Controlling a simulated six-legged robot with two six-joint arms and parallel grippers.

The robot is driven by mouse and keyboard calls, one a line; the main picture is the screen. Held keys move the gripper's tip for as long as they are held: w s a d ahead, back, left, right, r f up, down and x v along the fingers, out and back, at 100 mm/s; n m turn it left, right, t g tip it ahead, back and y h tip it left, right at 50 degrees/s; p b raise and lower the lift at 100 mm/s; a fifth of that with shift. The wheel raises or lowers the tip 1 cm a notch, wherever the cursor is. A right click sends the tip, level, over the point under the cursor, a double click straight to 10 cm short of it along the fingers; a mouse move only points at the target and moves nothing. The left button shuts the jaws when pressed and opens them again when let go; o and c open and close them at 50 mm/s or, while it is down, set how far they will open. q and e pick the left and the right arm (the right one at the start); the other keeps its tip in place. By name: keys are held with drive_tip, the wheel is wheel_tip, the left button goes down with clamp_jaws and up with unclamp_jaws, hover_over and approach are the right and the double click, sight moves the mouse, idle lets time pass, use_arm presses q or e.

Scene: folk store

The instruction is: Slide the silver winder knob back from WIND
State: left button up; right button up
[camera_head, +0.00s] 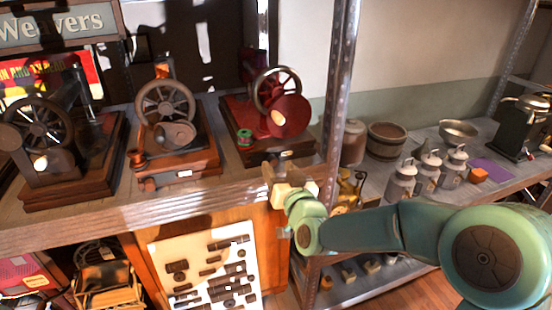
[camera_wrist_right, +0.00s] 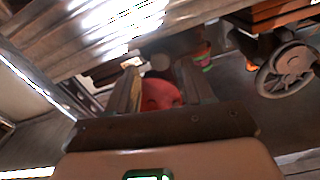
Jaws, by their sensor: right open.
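A red sewing machine (camera_head: 285,117) with a grey spoked wheel stands on a wooden base at the right end of the upper shelf. A small pale round part shows on its red disc. I cannot tell whether this is the silver winder knob, and no WIND mark is readable. My right gripper (camera_head: 289,182) is open and empty, in front of this machine near the shelf's front edge, apart from it. In the right wrist view, the red disc (camera_wrist_right: 160,92) shows beyond and between the open fingers (camera_wrist_right: 157,72). My left gripper is not in view.
An orange-brown sewing machine (camera_head: 172,120) and a black one (camera_head: 45,140) stand left on the same shelf (camera_head: 235,190). A metal post (camera_head: 338,90) rises right of the red machine. Milk cans (camera_head: 402,183) and a wooden bucket (camera_head: 387,140) stand on the right shelf.

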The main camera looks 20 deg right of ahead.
sight(272, 160)
drive_tip(key=shift+w+r, duration=0.15)
drive_tip(key=shift+w, duration=0.75)
drive_tip(key=shift+w+f, duration=0.2)
drive_tip(key=shift+w, duration=0.25)
drive_tip(key=shift+s, duration=0.15)
